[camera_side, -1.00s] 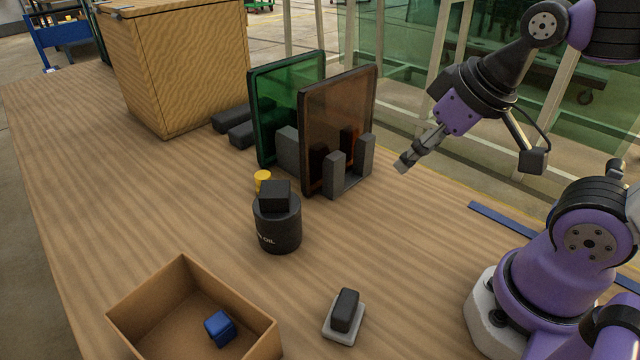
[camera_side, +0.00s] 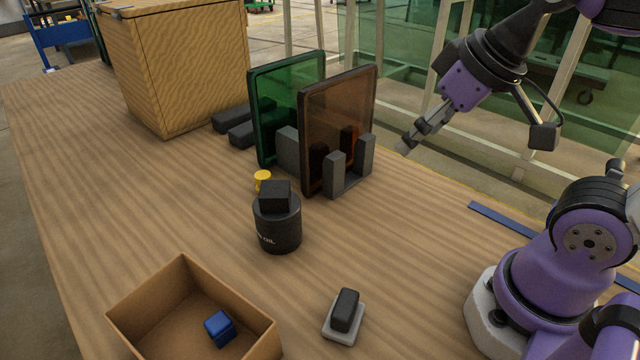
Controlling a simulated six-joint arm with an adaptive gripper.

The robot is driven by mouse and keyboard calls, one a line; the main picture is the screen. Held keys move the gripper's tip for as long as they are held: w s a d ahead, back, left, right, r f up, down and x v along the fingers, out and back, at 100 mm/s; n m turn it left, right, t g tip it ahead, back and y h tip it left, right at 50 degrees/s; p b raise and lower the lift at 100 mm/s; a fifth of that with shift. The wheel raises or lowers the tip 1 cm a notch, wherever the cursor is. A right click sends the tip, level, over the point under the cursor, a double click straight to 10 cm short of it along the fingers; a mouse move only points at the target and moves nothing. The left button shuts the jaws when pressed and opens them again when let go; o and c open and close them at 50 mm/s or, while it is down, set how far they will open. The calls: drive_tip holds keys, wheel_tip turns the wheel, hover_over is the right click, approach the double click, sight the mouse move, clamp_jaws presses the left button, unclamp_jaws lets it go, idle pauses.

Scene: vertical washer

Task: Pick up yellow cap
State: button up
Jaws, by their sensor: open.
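The yellow cap (camera_side: 262,176) is a small yellow cylinder-like piece just behind the black oil can (camera_side: 277,232). Its lower part is partly hidden by the black block (camera_side: 275,194) on top of the can. My gripper (camera_side: 404,149) is open and empty, in the air to the right of the orange-brown panel (camera_side: 338,125), well away from the cap. Its fingers point down and to the left.
The orange-brown and green (camera_side: 268,120) panels stand upright in grey holders between cap and gripper. A cardboard box (camera_side: 130,312) holding a blue cube (camera_side: 220,329) is front left. A black block on a grey base (camera_side: 343,314) lies front centre.

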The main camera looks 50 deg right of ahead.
drive_tip(key=w+r, duration=0.7)
drive_tip(key=w, duration=0.3)
drive_tip(key=g, duration=0.1)
hover_over(264, 175)
drive_tip(key=s, duration=0.2)
wheel_tip(264, 175, down, 19)
drive_tip(key=x, duration=0.7)
drive_tip(key=shift+s+f, duration=0.1)
drive_tip(key=shift+f, duration=0.2)
drive_tip(key=c, duration=1.2)
